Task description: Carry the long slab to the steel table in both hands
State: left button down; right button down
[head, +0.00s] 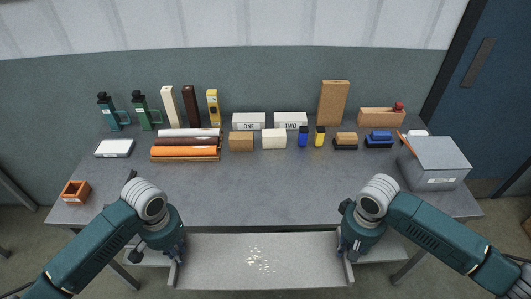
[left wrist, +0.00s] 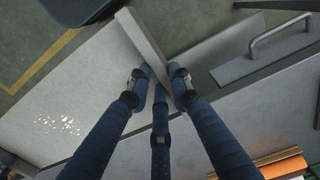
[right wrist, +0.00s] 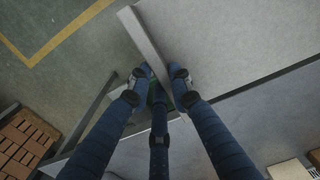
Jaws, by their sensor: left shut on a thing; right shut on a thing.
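The long slab (head: 215,262) is pale grey with white specks near its middle. It spans between my two grippers, in front of the table's front edge, and looks roughly level in the head view. My left gripper (head: 175,256) is shut on the raised bar at the slab's left end; the bar shows between the fingers in the left wrist view (left wrist: 146,42). My right gripper (head: 348,256) is shut on the matching bar at the right end, seen in the right wrist view (right wrist: 146,40). The fingertips are partly hidden in the head view.
The grey table (head: 270,192) has a clear front half. Rolls (head: 185,152), blocks (head: 241,141) and bottles line its back. An orange-brown box (head: 76,192) sits at left, a grey bin (head: 435,163) at right. Bricks (right wrist: 25,140) show in the right wrist view.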

aim_at(261, 187)
jog(key=i, duration=0.95)
